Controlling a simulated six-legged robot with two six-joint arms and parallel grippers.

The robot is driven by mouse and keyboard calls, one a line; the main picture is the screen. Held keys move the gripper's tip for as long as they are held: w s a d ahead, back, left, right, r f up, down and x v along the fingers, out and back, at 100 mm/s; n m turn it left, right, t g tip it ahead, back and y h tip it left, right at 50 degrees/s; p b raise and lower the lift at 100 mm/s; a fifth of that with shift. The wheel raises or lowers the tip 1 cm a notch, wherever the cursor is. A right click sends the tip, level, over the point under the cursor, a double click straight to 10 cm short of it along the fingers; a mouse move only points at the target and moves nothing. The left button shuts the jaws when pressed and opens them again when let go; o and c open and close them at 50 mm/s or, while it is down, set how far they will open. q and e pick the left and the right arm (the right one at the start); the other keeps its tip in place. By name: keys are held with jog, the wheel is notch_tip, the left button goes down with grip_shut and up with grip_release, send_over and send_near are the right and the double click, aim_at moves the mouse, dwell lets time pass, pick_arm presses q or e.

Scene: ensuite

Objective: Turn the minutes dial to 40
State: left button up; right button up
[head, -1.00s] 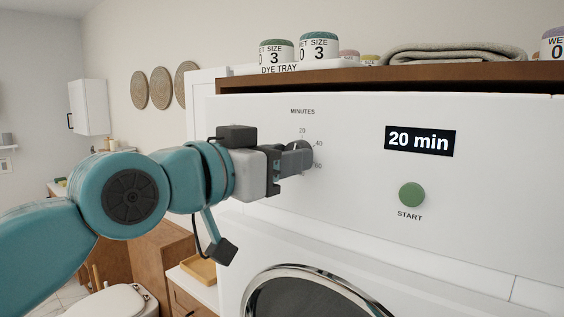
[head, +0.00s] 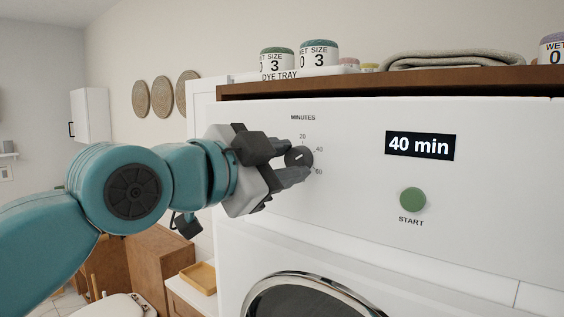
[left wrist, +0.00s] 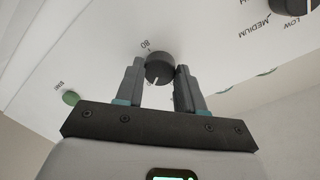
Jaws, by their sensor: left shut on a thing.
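The dark round minutes dial (head: 299,157) is on the white front panel, with marks 20, 40 and 60 around it. Its light pointer line points up and right, toward the 40 mark. The black display (head: 420,145) reads "40 min". My left gripper (head: 297,161) is shut on the dial, one finger above left and one below right, tilted clockwise. My right gripper is not in view.
A green START button (head: 412,199) is below the display. A round door (head: 262,297) is under the panel. Another dark knob (left wrist: 291,5) shows in the wrist view.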

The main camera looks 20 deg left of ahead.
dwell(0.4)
pick_arm(q)
jog(key=o, duration=0.8)
jog(key=shift+o, duration=1.3)
jog(key=shift+w, duration=0.2)
jog(key=shift+w+f, duration=0.1)
jog(key=shift+w, duration=0.05)
jog(key=shift+s+a, duration=0.1)
jog(key=shift+s, duration=0.5)
jog(key=b+v, duration=0.3)
jog(key=v, duration=1.2)
